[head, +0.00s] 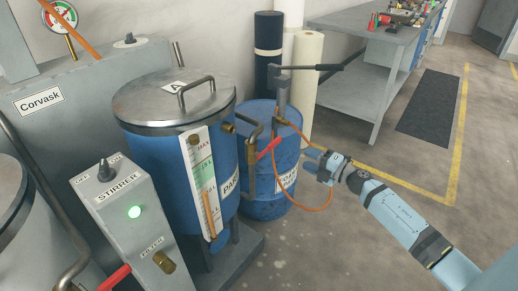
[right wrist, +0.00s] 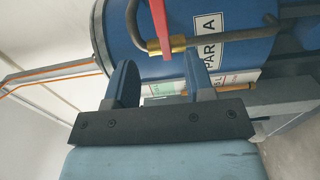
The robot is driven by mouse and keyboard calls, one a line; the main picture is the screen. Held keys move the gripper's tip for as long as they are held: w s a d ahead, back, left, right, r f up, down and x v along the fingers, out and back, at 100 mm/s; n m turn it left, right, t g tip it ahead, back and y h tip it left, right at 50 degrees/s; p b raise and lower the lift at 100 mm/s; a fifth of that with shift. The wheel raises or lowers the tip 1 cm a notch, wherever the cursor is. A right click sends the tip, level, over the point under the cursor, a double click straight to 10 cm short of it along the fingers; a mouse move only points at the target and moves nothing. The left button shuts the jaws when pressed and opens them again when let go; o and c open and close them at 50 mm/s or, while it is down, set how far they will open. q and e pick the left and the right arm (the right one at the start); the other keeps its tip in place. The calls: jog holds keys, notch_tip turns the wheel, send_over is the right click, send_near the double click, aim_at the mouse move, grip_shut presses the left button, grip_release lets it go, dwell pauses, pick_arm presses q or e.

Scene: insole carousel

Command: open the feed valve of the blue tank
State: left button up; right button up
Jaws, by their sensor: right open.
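The blue tank (head: 160,155) stands left of centre in the head view, with a grey lid and an A label. A bent pipe (head: 256,131) comes off its right side and carries the feed valve with a red lever (head: 268,148). In the right wrist view the red lever (right wrist: 159,20) sits on a brass valve body (right wrist: 166,47) and points crosswise to the pipe. My right gripper (head: 312,158) is open and empty, to the right of the lever; its fingers (right wrist: 161,70) point toward the valve, apart from it. My left gripper is out of view.
A blue drum (head: 265,203) with a hand pump (head: 282,92) and an orange hose (head: 331,203) stands behind the valve, close to my right gripper. A stirrer box (head: 128,215) with a green lamp is at front left. Another red lever (head: 115,278) shows below.

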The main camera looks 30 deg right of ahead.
aim_at(276, 144)
jog(key=b+x, duration=0.2)
jog(key=x, duration=1)
jog(key=shift+w+a, duration=0.15)
jog(key=shift+w, duration=0.05)
jog(key=shift+w+a+r, duration=0.1)
jog(key=shift+w+a, duration=0.15)
jog(key=shift+w, duration=0.25)
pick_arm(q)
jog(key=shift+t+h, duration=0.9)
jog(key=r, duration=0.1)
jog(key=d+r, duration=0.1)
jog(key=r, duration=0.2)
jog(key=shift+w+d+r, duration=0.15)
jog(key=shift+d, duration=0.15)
pick_arm(e)
jog(key=shift+w, duration=0.1)
jog(key=c, duration=0.8)
grip_shut()
